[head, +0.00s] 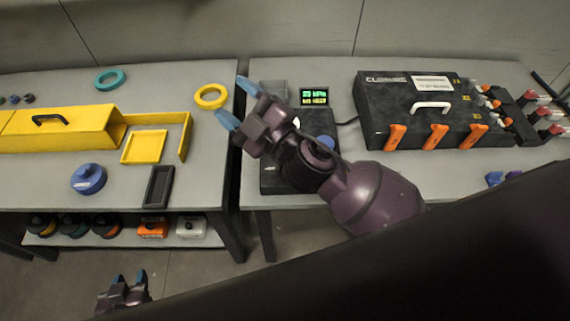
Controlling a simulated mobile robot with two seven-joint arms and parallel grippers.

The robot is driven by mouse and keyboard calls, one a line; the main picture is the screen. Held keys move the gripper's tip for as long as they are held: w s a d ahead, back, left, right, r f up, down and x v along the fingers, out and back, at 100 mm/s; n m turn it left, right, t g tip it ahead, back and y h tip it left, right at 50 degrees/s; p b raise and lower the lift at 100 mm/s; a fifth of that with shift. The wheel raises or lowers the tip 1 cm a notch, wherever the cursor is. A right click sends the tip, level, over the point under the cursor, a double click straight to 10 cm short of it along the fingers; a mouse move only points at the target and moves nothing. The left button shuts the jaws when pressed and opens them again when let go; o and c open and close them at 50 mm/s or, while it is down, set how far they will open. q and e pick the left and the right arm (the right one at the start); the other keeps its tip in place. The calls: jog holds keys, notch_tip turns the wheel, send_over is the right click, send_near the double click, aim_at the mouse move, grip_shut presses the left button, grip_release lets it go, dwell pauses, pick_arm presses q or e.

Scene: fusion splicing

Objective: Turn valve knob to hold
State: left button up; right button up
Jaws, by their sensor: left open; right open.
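A dark device with a small green-lit display (314,96) stands at the left end of the right table; the display seems to read 25 kPa above a second line. A blue round part (325,143), possibly the valve knob, shows beside my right wrist; my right arm covers much of the device, so its setting cannot be read. My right gripper (234,102) is open and empty, its blue fingertips apart over the gap between the tables, left of the device. My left gripper (130,278) is open and low at the bottom left, in front of the left table.
A black case (385,98) with orange latches and a white handle is on the right table. The left table holds a yellow box (75,128), a yellow tray (144,147), a blue canister (88,179), a black tray (158,187) and rings. Several items sit on its lower shelf.

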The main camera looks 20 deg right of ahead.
jog(key=s+a+n+g+y, duration=0.2)
jog(key=a+n+g+y, duration=0.5)
jog(key=n, duration=0.2)
jog(key=s+a+f+n+g+h, duration=0.35)
jog(key=f+n+g, duration=0.55)
jog(key=n+g, duration=0.3)
jog(key=w+d+f+n+h, duration=0.1)
jog(key=w+d+f+h, duration=0.2)
jog(key=d+h, duration=0.3)
jog(key=w+d+f+n+t+h, duration=0.1)
jog(key=w+d+f+h, duration=0.25)
jog(key=d, duration=0.45)
jog(key=w+d+f+n+h, duration=0.1)
jog(key=w+d+f+h, duration=0.15)
jog(key=d+h, duration=0.35)
jog(key=shift+y, duration=0.6)
notch_tip(320, 180, down, 12)
jog(key=shift+s+d+r+p, duration=0.1)
jog(key=shift+r+p, duration=0.1)
jog(key=shift+p, duration=0.35)
jog(key=c, duration=0.9)
